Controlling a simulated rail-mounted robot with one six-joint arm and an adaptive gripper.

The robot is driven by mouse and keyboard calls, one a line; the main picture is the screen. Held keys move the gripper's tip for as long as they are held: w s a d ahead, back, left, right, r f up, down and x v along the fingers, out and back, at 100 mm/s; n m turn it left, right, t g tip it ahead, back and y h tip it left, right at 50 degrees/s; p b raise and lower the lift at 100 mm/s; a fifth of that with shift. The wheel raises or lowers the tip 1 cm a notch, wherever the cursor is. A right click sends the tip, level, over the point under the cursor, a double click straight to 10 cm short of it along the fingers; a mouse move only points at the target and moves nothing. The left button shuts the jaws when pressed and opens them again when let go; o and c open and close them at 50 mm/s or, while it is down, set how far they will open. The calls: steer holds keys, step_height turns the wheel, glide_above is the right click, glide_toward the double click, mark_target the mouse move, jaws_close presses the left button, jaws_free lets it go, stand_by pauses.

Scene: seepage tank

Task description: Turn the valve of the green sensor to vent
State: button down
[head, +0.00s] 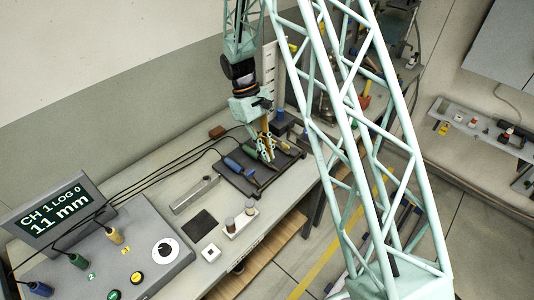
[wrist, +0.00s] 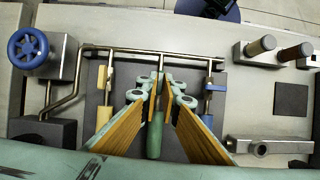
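The green sensor (wrist: 155,136) is a green cylinder standing in line with a thin grey pipe branch, in the middle of the wrist view between my fingers. My gripper (wrist: 161,82) has orange-brown finger pads and reaches over the top of it, with a narrow gap between its fingertips. The grey branch shows in that gap; I cannot tell whether the pads touch it. The valve itself is largely hidden by the fingertips. In the head view my gripper (head: 266,152) is low over the dark tray (head: 234,183).
A yellow sensor (wrist: 104,112) stands left and a blue sensor (wrist: 209,101) right, both on the pipe (wrist: 130,50). A blue handwheel (wrist: 28,48) is at far left. A console (head: 120,255) has a display (head: 55,213) reading "CH 1 LOG 0, 11 mm". Cables cross the bench.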

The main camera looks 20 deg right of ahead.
steer(key=m, duration=0.2)
steer(key=m+y, duration=0.1)
steer(key=m, duration=0.1)
steer(key=shift+d+m+g+y, duration=0.2)
steer(key=shift+m+g+y, duration=0.1)
steer(key=shift+g, duration=0.1)
steer(key=m, duration=0.1)
steer(key=m+y, duration=0.1)
steer(key=m, duration=0.1)
steer(key=m+y, duration=0.1)
steer(key=m, duration=0.1)
steer(key=shift+d+t, duration=0.25)
steer(key=shift+t, duration=0.05)
steer(key=m, duration=0.2)
steer(key=m+y, duration=0.1)
steer(key=m, duration=0.2)
steer(key=shift+s+d+t+y+b, duration=0.1)
steer(key=shift+d+t+y+b, duration=0.05)
steer(key=shift+t+y+b, duration=0.2)
steer(key=shift+s+m+t+y+b, duration=0.1)
steer(key=shift+m+t+y+b, duration=0.25)
steer(key=shift+m, duration=0.7)
steer(key=shift+s+m+t+b, duration=0.1)
steer(key=shift+m+t, duration=0.3)
steer(key=shift+m, duration=0.65)
steer(key=shift+w, duration=0.1)
steer(key=c, duration=2.9)
jaws_free()
steer(key=shift+o, duration=0.2)
